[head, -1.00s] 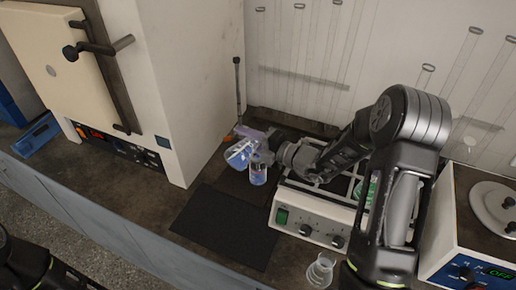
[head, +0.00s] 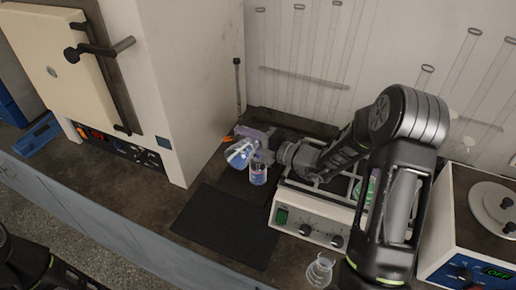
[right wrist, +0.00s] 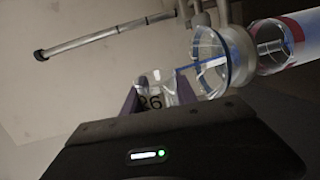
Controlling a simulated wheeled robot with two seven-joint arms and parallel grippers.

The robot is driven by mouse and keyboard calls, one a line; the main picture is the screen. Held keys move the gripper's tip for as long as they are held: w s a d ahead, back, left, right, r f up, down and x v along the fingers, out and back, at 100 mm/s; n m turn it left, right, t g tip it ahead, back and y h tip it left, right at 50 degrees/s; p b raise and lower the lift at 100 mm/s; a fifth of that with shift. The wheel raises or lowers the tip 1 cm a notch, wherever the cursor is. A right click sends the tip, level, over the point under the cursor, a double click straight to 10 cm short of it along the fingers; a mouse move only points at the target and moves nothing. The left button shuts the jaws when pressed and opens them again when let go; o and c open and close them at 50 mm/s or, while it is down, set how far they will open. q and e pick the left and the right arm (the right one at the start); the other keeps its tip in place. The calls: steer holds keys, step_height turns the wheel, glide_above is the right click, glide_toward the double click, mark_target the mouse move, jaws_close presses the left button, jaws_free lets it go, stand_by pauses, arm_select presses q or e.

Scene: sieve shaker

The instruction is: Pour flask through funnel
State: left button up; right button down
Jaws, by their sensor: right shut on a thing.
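My right gripper (head: 255,136) is shut on a clear flask (head: 240,153), which is tipped over with its mouth to the lower right. In the right wrist view the flask (right wrist: 158,90) shows dark markings, and a thin blue streak runs from it to the clear funnel (right wrist: 222,58). The funnel's stem points into a clear vessel (right wrist: 285,42) with blue and red on it. In the head view this vessel (head: 258,175) stands upright below the flask; the funnel is hard to make out there. My left gripper is outside the views.
A white control box with knobs (head: 316,229) stands just right, under my right arm. An empty glass beaker (head: 319,270) is at the front edge. A dark mat (head: 225,227) lies clear in front. A tall cream oven (head: 195,80) stands to the left.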

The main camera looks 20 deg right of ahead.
steer(key=shift+d+r+m+p, duration=0.1)
steer(key=shift+r+m+p, duration=0.05)
steer(key=shift+m+p, duration=0.3)
stand_by(1.4)
steer(key=n+b, duration=0.4)
steer(key=b, duration=0.1)
steer(key=shift+r+t+h, duration=0.1)
steer(key=shift+t+h, duration=0.2)
steer(key=shift+s, duration=0.1)
steer(key=shift+b, duration=0.3)
